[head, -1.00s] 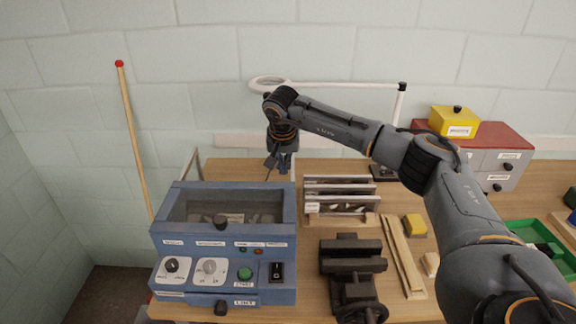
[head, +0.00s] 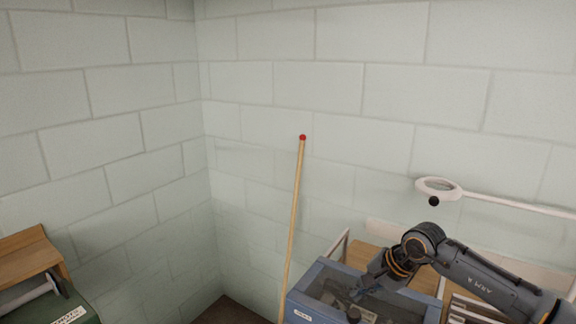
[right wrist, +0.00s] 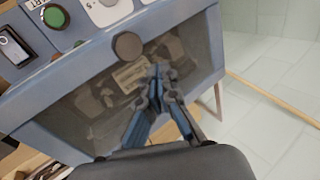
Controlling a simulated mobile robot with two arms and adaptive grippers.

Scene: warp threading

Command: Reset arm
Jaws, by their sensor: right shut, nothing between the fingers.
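My right gripper (head: 352,292) is in the lower right of the head view, over the blue machine box (head: 300,300) with its dark window top. In the right wrist view the right gripper (right wrist: 158,72) is shut and empty, with its fingertips in front of the dark window (right wrist: 95,105) near the round dark knob (right wrist: 127,46). I cannot tell whether the tips touch the window. My left gripper is not in view.
A wooden pole with a red tip (head: 302,138) leans against the wall beside the box. A white ring lamp (head: 438,188) on an arm stands behind my right arm. A green and wooden object (head: 40,262) is at the lower left. Green and black controls (right wrist: 53,16) line the box front.

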